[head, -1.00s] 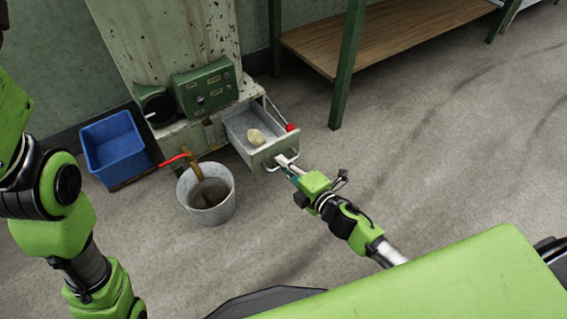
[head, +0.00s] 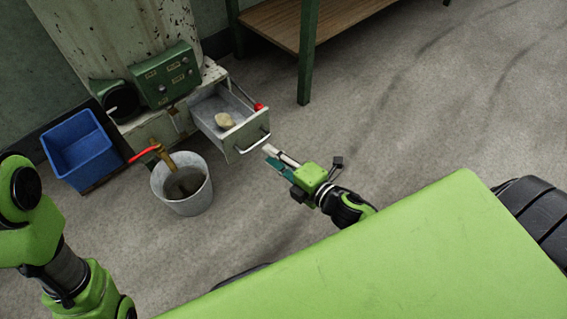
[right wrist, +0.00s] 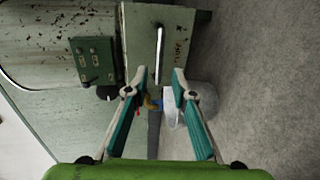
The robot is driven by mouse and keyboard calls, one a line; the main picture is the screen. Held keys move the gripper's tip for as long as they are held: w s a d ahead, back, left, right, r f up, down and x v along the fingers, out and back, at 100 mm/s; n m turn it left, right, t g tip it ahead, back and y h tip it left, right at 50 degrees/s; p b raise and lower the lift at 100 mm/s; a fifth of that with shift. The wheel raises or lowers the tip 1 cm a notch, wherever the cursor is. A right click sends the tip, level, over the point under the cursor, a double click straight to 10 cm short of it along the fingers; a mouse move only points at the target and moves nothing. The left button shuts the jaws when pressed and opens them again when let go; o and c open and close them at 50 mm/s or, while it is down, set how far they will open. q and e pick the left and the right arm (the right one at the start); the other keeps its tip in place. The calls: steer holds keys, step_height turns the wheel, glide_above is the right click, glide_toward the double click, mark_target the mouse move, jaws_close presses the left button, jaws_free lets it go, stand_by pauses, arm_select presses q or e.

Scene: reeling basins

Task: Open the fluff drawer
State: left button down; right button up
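The fluff drawer (head: 238,138) is pulled out of the worn, pale green machine, and a pale fluffy lump (head: 225,120) lies inside it. Its front carries a metal bar handle (head: 253,141). My right gripper (head: 269,156) is just in front of the handle, apart from it. In the right wrist view the gripper (right wrist: 162,72) is open and empty, with the handle (right wrist: 160,52) beyond the fingertips and the drawer front (right wrist: 180,48) around it. My left arm shows at the left of the head view; its gripper is out of view.
A metal bucket (head: 157,190) stands on the floor below and left of the drawer. A blue bin (head: 75,150) stands farther left. A green control box (head: 168,76) is on the machine. A wooden-shelved table (head: 285,25) stands behind. The floor to the right is clear.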

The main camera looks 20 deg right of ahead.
steer(key=v, duration=0.4)
steer(key=shift+s+d, duration=0.1)
steer(key=shift+s, duration=0.1)
steer(key=shift+r, duration=0.15)
